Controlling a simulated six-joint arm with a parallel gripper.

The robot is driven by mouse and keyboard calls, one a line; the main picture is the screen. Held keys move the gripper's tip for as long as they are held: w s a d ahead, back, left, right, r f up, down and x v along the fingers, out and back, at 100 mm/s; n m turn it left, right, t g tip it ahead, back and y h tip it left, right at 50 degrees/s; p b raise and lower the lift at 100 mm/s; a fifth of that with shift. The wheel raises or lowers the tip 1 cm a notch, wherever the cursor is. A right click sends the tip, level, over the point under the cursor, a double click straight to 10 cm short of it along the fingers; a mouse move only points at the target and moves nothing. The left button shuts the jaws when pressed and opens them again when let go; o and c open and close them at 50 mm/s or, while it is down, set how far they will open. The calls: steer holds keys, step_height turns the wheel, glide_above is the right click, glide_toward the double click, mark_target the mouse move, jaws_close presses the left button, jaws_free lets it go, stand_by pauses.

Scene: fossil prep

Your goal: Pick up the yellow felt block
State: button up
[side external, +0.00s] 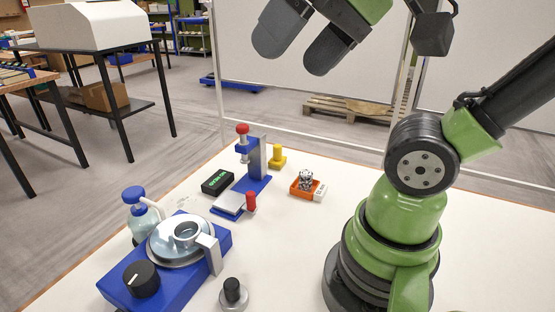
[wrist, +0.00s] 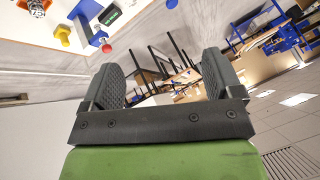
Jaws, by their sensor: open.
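A yellow piece (side external: 277,158) stands on the white table, just right of the blue press; it looks like a wider base with a round, knob-like top, and I cannot tell that it is felt. No other yellow block is clear on the table. It also shows near the top left of the wrist view (wrist: 63,34). My gripper (side external: 302,42) is high above the table at the top of the side view, well apart from the yellow piece. Its two dark pads (wrist: 163,80) are spread with nothing between them, and in the wrist view they face the room beyond the table.
The blue press (side external: 262,185) with red knobs stands beside the yellow piece. A black display box (side external: 217,182), an orange tray (side external: 305,190) holding a metallic part, a blue machine (side external: 200,262), a bottle (side external: 141,220) and a black-topped knob (side external: 233,293) are also on the table (side external: 330,170).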

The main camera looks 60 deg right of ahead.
steer(key=w+d+r+m+h, duration=0.1)
steer(key=w+d+r+m, duration=0.35)
steer(key=w+m, duration=0.4)
steer(key=m+g+h, duration=0.1)
steer(key=m+g, duration=0.2)
steer(key=m, duration=2.1)
glide_above(276, 154)
steer(key=s, duration=0.3)
step_height(276, 154, down, 4)
steer(key=f, duration=1)
steer(key=w+f, duration=0.1)
steer(key=f, duration=0.9)
steer(key=d+f, duration=0.1)
steer(key=f, duration=0.9)
steer(key=shift+w+d, duration=0.1)
steer(key=shift+w, duration=0.3)
steer(key=x, duration=0.5)
steer(key=shift+f, duration=0.35)
steer(key=shift+w, duration=0.1)
